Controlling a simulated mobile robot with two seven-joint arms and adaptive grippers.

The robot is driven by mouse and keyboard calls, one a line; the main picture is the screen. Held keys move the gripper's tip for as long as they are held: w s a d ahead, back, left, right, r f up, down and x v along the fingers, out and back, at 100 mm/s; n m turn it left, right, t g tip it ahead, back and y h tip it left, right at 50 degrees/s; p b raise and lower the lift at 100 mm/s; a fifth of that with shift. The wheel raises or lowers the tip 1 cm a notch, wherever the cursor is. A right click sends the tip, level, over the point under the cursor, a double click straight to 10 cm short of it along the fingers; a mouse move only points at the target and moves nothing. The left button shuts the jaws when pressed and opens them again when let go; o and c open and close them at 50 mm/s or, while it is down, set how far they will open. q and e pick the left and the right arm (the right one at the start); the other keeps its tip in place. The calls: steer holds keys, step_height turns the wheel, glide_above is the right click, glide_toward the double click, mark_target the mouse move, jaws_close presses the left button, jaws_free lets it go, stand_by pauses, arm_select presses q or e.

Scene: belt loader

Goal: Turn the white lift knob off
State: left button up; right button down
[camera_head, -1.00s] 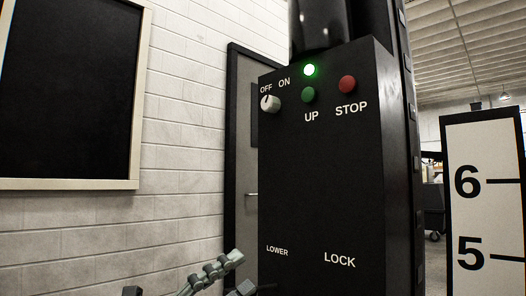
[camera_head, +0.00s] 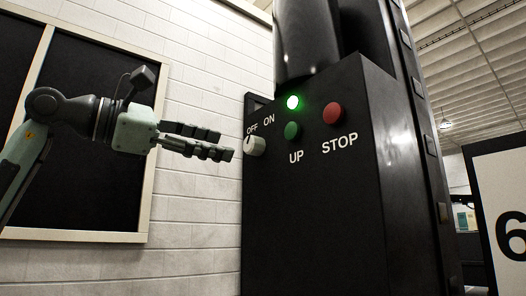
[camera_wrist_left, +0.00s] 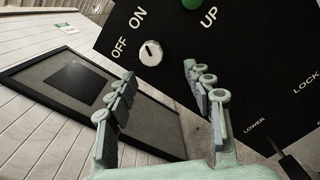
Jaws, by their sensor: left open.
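The white lift knob (camera_head: 255,147) is on the upper left of the black control panel's front, below the OFF and ON labels. It also shows in the left wrist view (camera_wrist_left: 151,53), with a short dark line on its face. That line seems to run toward ON there, but its exact setting is hard to read. My left gripper (camera_head: 224,143) is open and comes in from the left, its fingertips just left of the knob in the head view. In the left wrist view the open fingers (camera_wrist_left: 159,72) straddle the knob with nothing between them; contact is not visible. My right gripper is not in view.
A lit green lamp (camera_head: 292,102), a green UP button (camera_head: 292,131) and a red STOP button (camera_head: 334,114) are right of the knob. A black cylinder (camera_head: 307,40) rises above the panel. A white brick wall (camera_head: 205,85) with a framed dark board (camera_head: 98,165) is behind my arm.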

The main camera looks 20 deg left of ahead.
mark_target(246, 146)
arm_select(q)
steer(key=shift+y, duration=0.3)
steer(key=x, duration=0.4)
steer(key=r+x, duration=0.1)
steer(key=x, duration=0.2)
steer(key=shift+w+a+r, duration=0.1)
steer(key=shift+w+a, duration=0.05)
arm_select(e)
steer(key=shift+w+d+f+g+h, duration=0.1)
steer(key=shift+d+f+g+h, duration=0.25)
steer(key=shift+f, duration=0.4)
arm_select(q)
steer(key=shift+c, duration=0.3)
steer(key=c, duration=1.1)
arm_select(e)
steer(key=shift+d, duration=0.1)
